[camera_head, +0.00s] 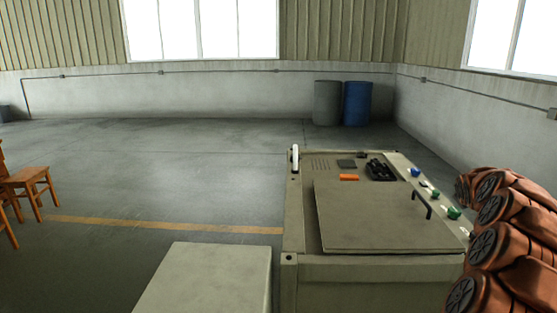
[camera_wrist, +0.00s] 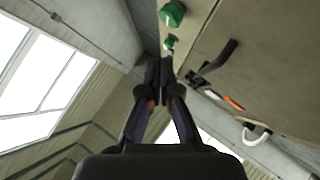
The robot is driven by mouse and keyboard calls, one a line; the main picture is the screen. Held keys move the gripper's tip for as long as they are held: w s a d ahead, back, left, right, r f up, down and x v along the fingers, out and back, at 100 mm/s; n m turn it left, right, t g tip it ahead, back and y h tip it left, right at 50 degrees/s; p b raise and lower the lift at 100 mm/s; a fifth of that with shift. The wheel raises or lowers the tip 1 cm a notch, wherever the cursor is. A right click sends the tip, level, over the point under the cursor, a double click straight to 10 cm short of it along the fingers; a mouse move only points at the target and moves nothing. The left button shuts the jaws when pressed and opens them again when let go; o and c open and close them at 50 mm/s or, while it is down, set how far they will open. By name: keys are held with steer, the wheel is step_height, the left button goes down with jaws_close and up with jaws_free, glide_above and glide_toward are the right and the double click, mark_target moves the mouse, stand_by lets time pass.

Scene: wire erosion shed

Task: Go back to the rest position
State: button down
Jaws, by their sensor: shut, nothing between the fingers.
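My gripper (camera_wrist: 161,72) shows in the wrist view with its dark fingers together and nothing between them. It is apart from the pale machine cabinet (camera_head: 302,272), whose panel also shows in the wrist view (camera_wrist: 272,50). The cabinet's hinged-looking panel (camera_head: 375,215) lies flat with a black handle (camera_head: 422,205). Green knobs (camera_head: 453,213), a blue knob (camera_head: 415,172) and a white lever (camera_head: 295,158) sit along its edges.
An orange block (camera_head: 349,178) and a black part (camera_head: 381,169) lie on the cabinet top. A plain pale box (camera_head: 205,280) stands at its left. Wooden chairs (camera_head: 28,185) are at far left. Grey (camera_head: 327,103) and blue (camera_head: 357,104) drums stand by the back wall. Mid-floor is clear.

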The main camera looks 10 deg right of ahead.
steer(key=a+r+y+p, duration=0.1)
steer(key=a+y, duration=0.3)
steer(key=a, duration=1.5)
steer(key=s+a+g+y+p, duration=0.1)
steer(key=s+a, duration=0.3)
steer(key=a, duration=0.4)
steer(key=s+a+g+y, duration=0.15)
steer(key=s+a, duration=0.25)
steer(key=a, duration=0.5)
steer(key=s+a+f+g, duration=0.1)
steer(key=s+a+g, duration=0.1)
steer(key=s+a, duration=0.4)
steer(key=s+a+f+g+y+p, duration=0.1)
steer(key=s+a, duration=0.5)
steer(key=s, duration=1.1)
steer(key=s+a+f+g+p, duration=0.1)
steer(key=s+a+g, duration=0.3)
steer(key=s, duration=0.7)
steer(key=a+f, duration=0.1)
steer(key=a, duration=0.1)
steer(key=shift+s+a+f, duration=0.3)
steer(key=shift+a, duration=0.05)
steer(key=shift+y, duration=0.25)
